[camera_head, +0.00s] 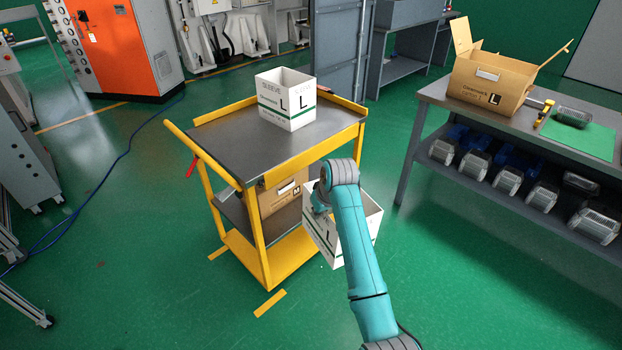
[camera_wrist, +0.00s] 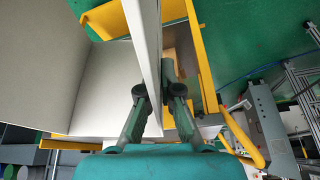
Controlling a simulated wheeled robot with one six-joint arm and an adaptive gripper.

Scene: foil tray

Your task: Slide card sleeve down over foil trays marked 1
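A white open-topped card sleeve (camera_head: 366,228) marked L hangs in front of the cart, partly behind my arm. In the wrist view, its thin wall (camera_wrist: 148,50) passes between the two fingers of my gripper (camera_wrist: 158,92), which is shut on it. In the head view my gripper (camera_head: 321,207) is at the sleeve's left rim, partly hidden by my wrist. A second white sleeve (camera_head: 286,98), marked SLEEVE and L with a green band, stands upright on the cart top. I see no foil trays marked 1 in either view.
The yellow-framed cart (camera_head: 225,148) has a grey top with bare room around the standing sleeve. A brown carton (camera_head: 284,194) is on its lower shelf. The right bench (camera_head: 447,92) bears an open carton (camera_head: 487,82) and a green mat (camera_head: 590,140). Floor between is clear.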

